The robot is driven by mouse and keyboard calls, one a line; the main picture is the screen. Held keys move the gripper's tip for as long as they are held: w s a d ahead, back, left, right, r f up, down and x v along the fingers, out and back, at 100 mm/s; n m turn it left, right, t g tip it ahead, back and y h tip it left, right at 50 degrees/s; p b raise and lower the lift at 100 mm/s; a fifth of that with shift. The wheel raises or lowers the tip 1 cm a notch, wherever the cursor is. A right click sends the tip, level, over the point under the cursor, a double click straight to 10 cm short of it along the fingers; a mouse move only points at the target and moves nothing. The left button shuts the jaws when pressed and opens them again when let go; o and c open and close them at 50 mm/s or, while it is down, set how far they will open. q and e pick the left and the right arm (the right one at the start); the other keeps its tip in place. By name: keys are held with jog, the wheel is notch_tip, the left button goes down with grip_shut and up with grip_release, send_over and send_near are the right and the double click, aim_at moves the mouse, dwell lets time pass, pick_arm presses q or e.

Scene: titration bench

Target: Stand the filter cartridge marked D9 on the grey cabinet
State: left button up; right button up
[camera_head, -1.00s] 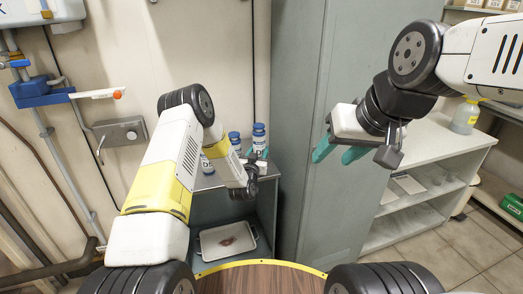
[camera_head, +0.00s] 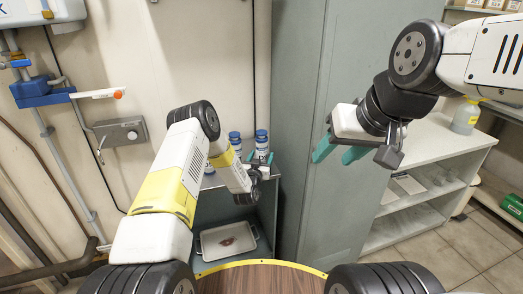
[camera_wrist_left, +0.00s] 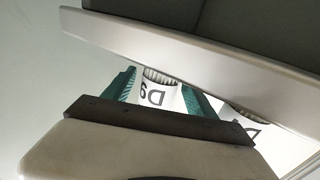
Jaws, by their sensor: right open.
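The cartridge marked D9 (camera_wrist_left: 155,95) shows upside down in the left wrist view, between the teal fingers of my left gripper (camera_wrist_left: 158,92). A narrow gap seems to show beside one finger; whether both touch it is unclear. In the head view, the blue-capped cartridge (camera_head: 262,141) between the fingers of my left gripper (camera_head: 260,157) is upright at the grey cabinet (camera_head: 266,205). My arm partly hides its base, so I cannot tell if it bears on the top. My right gripper (camera_head: 337,150) is open and empty, in front of the tall grey locker.
Another blue-capped cartridge (camera_head: 235,139) stands to the left on the cabinet. One more marked cartridge (camera_wrist_left: 245,124) is close by in the wrist view. A white tray (camera_head: 228,241) lies on the lower shelf. The tall locker (camera_head: 345,60) stands close on the right.

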pick_arm(q)
jog(key=shift+r, duration=0.15)
jog(key=v, duration=1.2)
jog(key=w+a+r+m+g, duration=0.1)
jog(key=w+a+r+g, duration=0.15)
jog(key=r, duration=0.95)
jog(key=s+a+r+g, duration=0.3)
jog(key=s+r, duration=0.3)
jog(key=r, duration=0.6)
jog(key=s+a+r+n+g, duration=0.1)
jog(key=s+a+r+g, duration=0.1)
jog(key=s, duration=0.8)
jog(key=s+a+r+n+g+y, duration=0.1)
jog(key=s+a+r+g, duration=0.1)
jog(key=s, duration=0.9)
jog(key=s+a+r+g, duration=0.2)
jog(key=s+r, duration=0.2)
jog(key=s, duration=0.7)
jog(key=shift+n+y, duration=0.3)
jog(key=shift+n, duration=0.1)
